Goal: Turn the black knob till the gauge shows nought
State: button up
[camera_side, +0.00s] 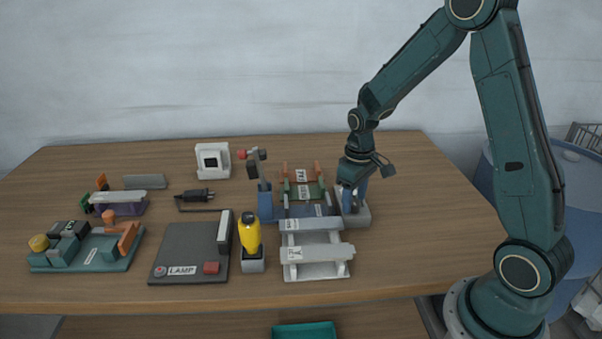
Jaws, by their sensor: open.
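My gripper (354,199) is open and points down over a grey block (361,217) at the right of the row of fixtures. Its two blue fingers reach down close to the block's top. I cannot make out a black knob; the fingers hide part of the block. A white box (212,160) with a dark-framed square face stands at the back, left of the middle. I cannot tell whether it is the gauge, and no reading is legible.
Grey and white frames (317,253) stand just left of my gripper. A yellow bottle (249,232) on a grey base, a dark LAMP panel (190,245) and a green fixture board (95,255) lie further left. The wooden table (430,220) is clear to the right.

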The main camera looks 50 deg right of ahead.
jog(key=shift+f, duration=0.4)
jog(key=c, duration=1)
jog(key=shift+m, duration=2.9)
jog(key=o, duration=1)
